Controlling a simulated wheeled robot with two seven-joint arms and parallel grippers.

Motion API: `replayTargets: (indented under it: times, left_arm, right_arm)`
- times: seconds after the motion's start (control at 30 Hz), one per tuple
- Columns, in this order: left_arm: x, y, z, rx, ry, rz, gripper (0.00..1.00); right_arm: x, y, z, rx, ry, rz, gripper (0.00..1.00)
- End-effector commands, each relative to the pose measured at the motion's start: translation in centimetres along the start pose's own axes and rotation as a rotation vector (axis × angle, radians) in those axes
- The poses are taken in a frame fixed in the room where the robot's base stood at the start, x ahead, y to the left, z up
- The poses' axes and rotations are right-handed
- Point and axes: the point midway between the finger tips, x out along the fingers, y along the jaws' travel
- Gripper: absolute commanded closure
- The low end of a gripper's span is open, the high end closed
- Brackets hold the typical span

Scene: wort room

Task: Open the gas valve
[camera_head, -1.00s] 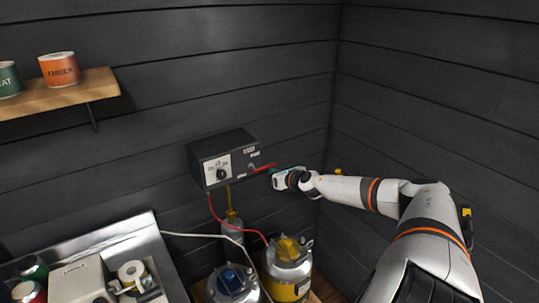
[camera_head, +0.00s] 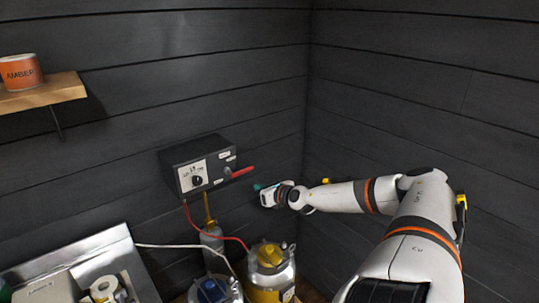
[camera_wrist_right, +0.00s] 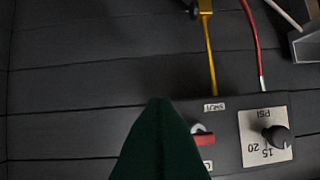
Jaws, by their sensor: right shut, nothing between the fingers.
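The dark control box (camera_head: 178,158) is fixed to the left wall, with a white dial plate and black knob (camera_head: 197,180). The gas valve's red lever (camera_head: 242,171) sticks out to the right from the box. In the right wrist view the red lever (camera_wrist_right: 203,139) lies between two labels, one reading SHUT (camera_wrist_right: 214,107). The other label is partly cut off. My right gripper (camera_head: 257,187) is shut and empty, just below the lever's outer end and apart from it in the head view. Its dark green finger (camera_wrist_right: 160,140) fills the lower middle of the wrist view. My left gripper is not in view.
A yellow-topped canister (camera_head: 268,270) and a blue-topped one (camera_head: 212,290) stand below the box, with red and white hoses. A shelf (camera_head: 45,95) with an orange AMBER can (camera_head: 20,72) is at upper left. A metal counter (camera_head: 80,265) is at lower left.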

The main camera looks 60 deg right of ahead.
Motion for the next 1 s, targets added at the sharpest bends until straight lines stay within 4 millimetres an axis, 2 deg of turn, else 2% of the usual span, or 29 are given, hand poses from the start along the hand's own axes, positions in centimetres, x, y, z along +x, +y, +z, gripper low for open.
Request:
replayTargets:
  times: [0.03, 0.33, 0.53, 1.0]
  left_arm:
    - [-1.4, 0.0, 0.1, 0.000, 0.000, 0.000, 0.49]
    - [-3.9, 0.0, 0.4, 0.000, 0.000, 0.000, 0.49]
    - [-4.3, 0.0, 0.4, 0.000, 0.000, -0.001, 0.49]
    - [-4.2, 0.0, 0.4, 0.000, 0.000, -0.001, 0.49]
  right_arm:
    - [-0.9, -0.1, -0.3, 0.003, -0.007, 0.000, 1.00]
    - [-3.8, -0.1, -0.2, 0.004, -0.004, 0.000, 1.00]
    - [-4.6, -0.1, -0.1, 0.001, -0.001, 0.001, 1.00]
    - [-4.6, -0.1, -0.1, 0.001, 0.000, 0.001, 1.00]
